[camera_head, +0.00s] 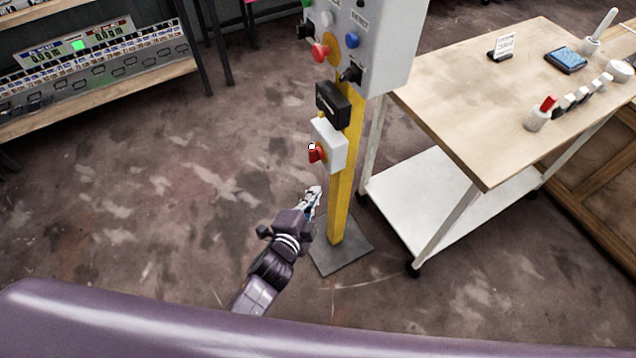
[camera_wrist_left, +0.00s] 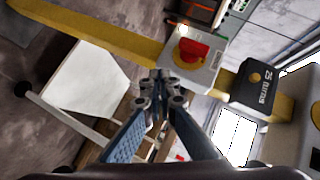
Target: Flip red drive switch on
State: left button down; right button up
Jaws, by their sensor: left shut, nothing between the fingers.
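The red drive switch (camera_head: 315,153) sits on a small light-grey box (camera_head: 331,143) on a yellow post (camera_head: 341,195). In the left wrist view the red knob (camera_wrist_left: 192,50) shows on a yellow round plate, on the grey box (camera_wrist_left: 214,62). My left gripper (camera_head: 314,191) is below the switch in the head view, apart from it. In the left wrist view its fingertips (camera_wrist_left: 159,77) are together, with nothing between them, and appear just below and left of the knob. My right gripper is not in view.
A black box (camera_head: 333,105) and a larger grey control panel (camera_head: 375,45) are above the switch on the post. A wooden-topped cart (camera_head: 450,105) stands close on the right. A shelf with electronics (camera_head: 100,90) is at the left. Open floor lies left of the post.

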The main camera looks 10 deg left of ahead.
pick_arm(q)
jog(key=s, duration=0.4)
jog(key=shift+s+a, duration=0.25)
jog(key=shift+s, duration=0.15)
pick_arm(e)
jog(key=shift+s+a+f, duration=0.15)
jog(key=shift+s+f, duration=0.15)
pick_arm(q)
jog(key=s+a+f+n+g+y, duration=0.1)
jog(key=s+a+f+n+g, duration=0.1)
jog(key=s+f, duration=0.45)
jog(key=s+a+f+n+g, duration=0.2)
jog(key=s+f, duration=0.1)
jog(key=f, duration=0.7)
jog(key=s+a+f+n+g+y, duration=0.1)
jog(key=s+a+f+n+g, duration=0.1)
jog(key=s+f, duration=0.45)
jog(key=s+a+f+n+g, duration=0.3)
jog(key=s+f, duration=0.5)
jog(key=s, duration=0.4)
jog(key=s+a+f+n+g+y, duration=0.1)
jog(key=s+a+f+n+g, duration=0.2)
jog(key=s, duration=0.9)
jog(key=a+f+n, duration=0.2)
jog(key=a+f, duration=0.2)
jog(key=f, duration=0.1)
jog(key=shift+g, duration=0.3)
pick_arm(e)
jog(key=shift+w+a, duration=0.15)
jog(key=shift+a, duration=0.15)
